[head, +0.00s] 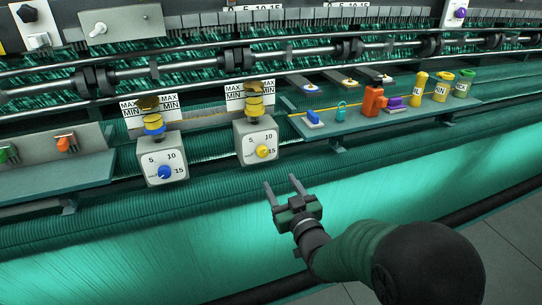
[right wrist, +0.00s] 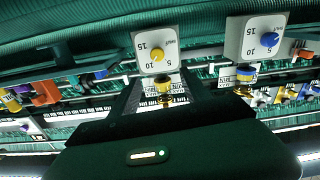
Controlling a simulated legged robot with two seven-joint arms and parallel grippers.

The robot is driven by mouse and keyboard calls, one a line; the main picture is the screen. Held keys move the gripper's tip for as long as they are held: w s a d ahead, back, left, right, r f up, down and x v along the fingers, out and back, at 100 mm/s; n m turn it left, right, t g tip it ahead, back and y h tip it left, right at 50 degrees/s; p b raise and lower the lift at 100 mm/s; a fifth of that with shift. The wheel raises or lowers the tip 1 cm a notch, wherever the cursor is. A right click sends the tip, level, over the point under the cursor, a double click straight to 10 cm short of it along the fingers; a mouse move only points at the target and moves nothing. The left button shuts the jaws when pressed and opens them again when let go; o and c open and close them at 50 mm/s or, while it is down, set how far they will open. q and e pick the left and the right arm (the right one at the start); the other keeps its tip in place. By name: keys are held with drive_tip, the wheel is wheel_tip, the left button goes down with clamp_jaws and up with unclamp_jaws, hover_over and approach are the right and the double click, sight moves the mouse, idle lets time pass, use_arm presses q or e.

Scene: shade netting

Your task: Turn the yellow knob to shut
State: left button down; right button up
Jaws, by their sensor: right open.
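My right gripper (head: 281,182) is open and empty, a little below and in front of the dial box, apart from the knob. My left gripper is not in view.
A similar box with a blue knob (head: 164,172) stands to the left. Green netting lies below, with free room around my right gripper.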

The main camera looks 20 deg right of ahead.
approach(263, 150)
drive_tip(key=s+a, duration=0.1)
drive_tip(key=a, duration=0.1)
drive_tip(key=w, duration=0.2)
drive_tip(key=w+d, duration=0.1)
drive_tip(key=w, duration=0.2)
drive_tip(key=w+d+p, duration=0.1)
drive_tip(key=w, duration=0.2)
drive_tip(key=shift+w+d+f, duration=0.1)
drive_tip(key=shift+w+f, duration=0.05)
drive_tip(key=shift+w, duration=0.05)
drive_tip(key=shift+a, duration=0.4)
drive_tip(key=shift+d+r, duration=0.2)
drive_tip(key=shift+d, duration=0.05)
clamp_jaws()
drive_tip(key=shift+a+r, duration=0.15)
drive_tip(key=shift+a, duration=0.1)
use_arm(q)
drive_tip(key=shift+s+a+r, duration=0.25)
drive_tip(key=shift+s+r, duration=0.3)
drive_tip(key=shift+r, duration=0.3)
use_arm(e)
drive_tip(key=c, duration=1.1)
unclamp_jaws()
drive_tip(key=shift+d, duration=0.2)
drive_tip(key=shift+c, duration=0.2)
